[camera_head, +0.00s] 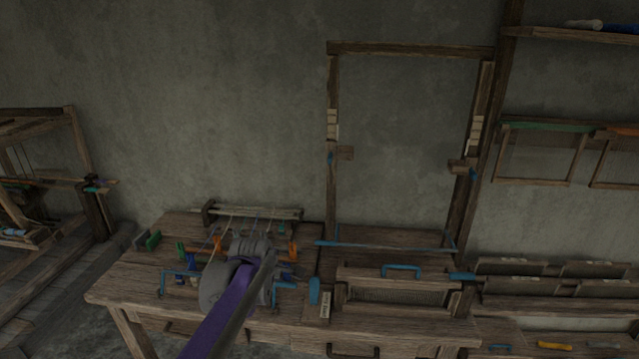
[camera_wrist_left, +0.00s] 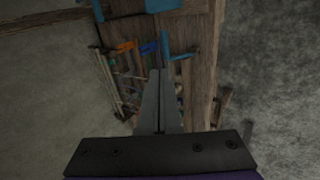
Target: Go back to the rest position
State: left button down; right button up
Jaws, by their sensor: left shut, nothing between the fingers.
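My left arm reaches in from the bottom of the head view, purple and grey, over the left part of the wooden workbench (camera_head: 125,285). My left gripper shows in the left wrist view (camera_wrist_left: 158,75) with its two long grey fingers together and nothing between them. In the head view its fingertips are hard to make out behind the grey wrist parts. In the left wrist view the fingers overlap the bench tools, but contact cannot be told. My right gripper is in neither view.
A small loom frame (camera_head: 255,212) and several blue, orange and green tools lie on the bench around my arm. A tall wooden frame (camera_head: 410,48) stands behind it. A larger loom (camera_head: 75,140) is at far left. Shelves (camera_head: 560,36) hang at right. Bare wall is above.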

pick_arm(q)
jog(key=s+f+m, duration=0.2)
jog(key=s+m, duration=0.3)
jog(key=s, duration=0.7)
jog(key=s+f+m+g, duration=0.1)
jog(key=s+f+m, duration=0.2)
jog(key=s, duration=0.9)
jog(key=s+a+f+m+g, duration=0.1)
jog(key=s+f+m, duration=0.2)
jog(key=s+m, duration=0.5)
jog(key=s, duration=0.4)
jog(key=shift+s, duration=0.25)
jog(key=shift+a, duration=0.1)
